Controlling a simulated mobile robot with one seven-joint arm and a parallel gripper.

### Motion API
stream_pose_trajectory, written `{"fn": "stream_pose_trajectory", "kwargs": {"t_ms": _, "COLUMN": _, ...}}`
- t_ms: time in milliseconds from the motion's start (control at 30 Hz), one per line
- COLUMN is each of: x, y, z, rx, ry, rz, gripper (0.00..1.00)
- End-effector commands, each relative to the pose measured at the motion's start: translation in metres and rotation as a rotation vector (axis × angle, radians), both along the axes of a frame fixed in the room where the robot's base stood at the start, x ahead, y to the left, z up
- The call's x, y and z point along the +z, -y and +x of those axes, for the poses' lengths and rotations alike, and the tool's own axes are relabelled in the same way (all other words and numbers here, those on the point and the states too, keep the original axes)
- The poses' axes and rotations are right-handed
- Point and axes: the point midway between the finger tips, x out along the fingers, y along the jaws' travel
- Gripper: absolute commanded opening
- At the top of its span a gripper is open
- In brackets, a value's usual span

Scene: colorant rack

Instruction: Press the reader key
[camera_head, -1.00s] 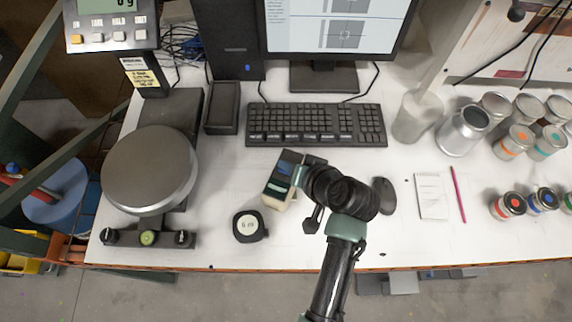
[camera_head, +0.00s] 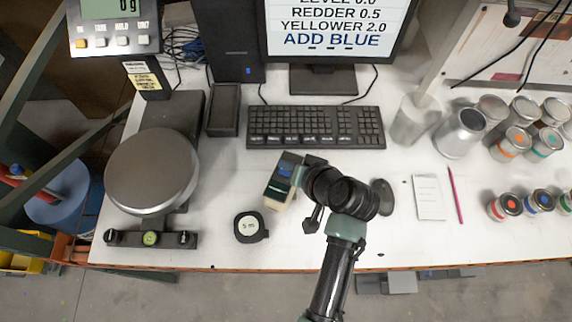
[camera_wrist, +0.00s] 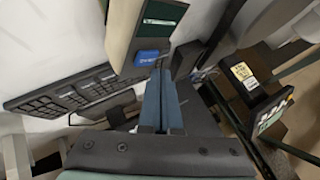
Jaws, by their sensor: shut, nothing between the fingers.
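The reader (camera_head: 279,190) is a small dark and cream device lying on the white table in front of the keyboard. It also shows in the wrist view (camera_wrist: 165,18), with a blue key (camera_wrist: 148,57) at its near end. My gripper (camera_head: 302,174) is at the reader's right side in the head view, partly hidden by my wrist. In the wrist view my gripper's fingers (camera_wrist: 162,72) are together and empty, with their tips right beside the blue key. I cannot tell whether they touch it. The monitor (camera_head: 335,25) reads "REDDER 0.5, YELLOWER 2.0, ADD BLUE".
A mouse (camera_head: 382,197), notepad (camera_head: 429,197) and several cans (camera_head: 461,132) are to the right. A scale (camera_head: 152,171) stands at the left.

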Motion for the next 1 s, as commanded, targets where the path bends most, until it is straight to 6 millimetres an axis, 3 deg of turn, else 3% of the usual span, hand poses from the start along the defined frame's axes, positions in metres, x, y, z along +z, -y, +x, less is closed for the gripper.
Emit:
{"fn": "stream_pose_trajectory", "kwargs": {"t_ms": 267, "x": 0.002, "y": 0.0, "z": 0.0, "rx": -0.001, "ry": 0.001, "rz": 0.0, "gripper": 0.0}}
{"fn": "stream_pose_trajectory", "kwargs": {"t_ms": 767, "x": 0.049, "y": 0.0, "z": 0.0, "rx": 0.001, "ry": 0.0, "rz": -0.001, "gripper": 0.0}}
{"fn": "stream_pose_trajectory", "kwargs": {"t_ms": 1000, "x": 0.05, "y": 0.0, "z": 0.0, "rx": 0.0, "ry": 0.0, "rz": 0.0, "gripper": 0.0}}
